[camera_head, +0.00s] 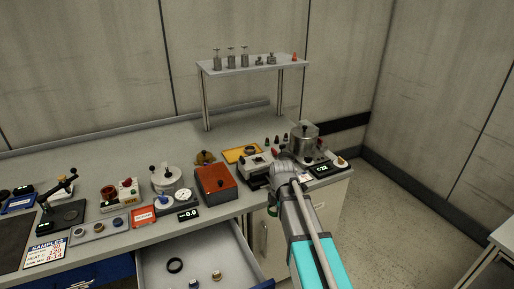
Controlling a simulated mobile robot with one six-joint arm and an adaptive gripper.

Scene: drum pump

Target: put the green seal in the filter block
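My gripper (284,170) is at the end of my grey and teal arm, over the right part of the bench. It is beside a dark block with a pale top (254,164), which may be the filter block; I cannot be sure. My wrist hides the fingertips, so I cannot tell whether they are open or shut or hold anything. I cannot make out a green seal in this view. A black ring (175,265) and several small coloured parts lie in the open drawer (230,254).
A red box (215,185) stands left of the dark block, with a yellow tray (241,153) behind. A steel pot (305,137) stands at the right. A raised shelf (253,65) holds small metal parts. A white pot (167,178) stands further left. The open drawer juts out in front.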

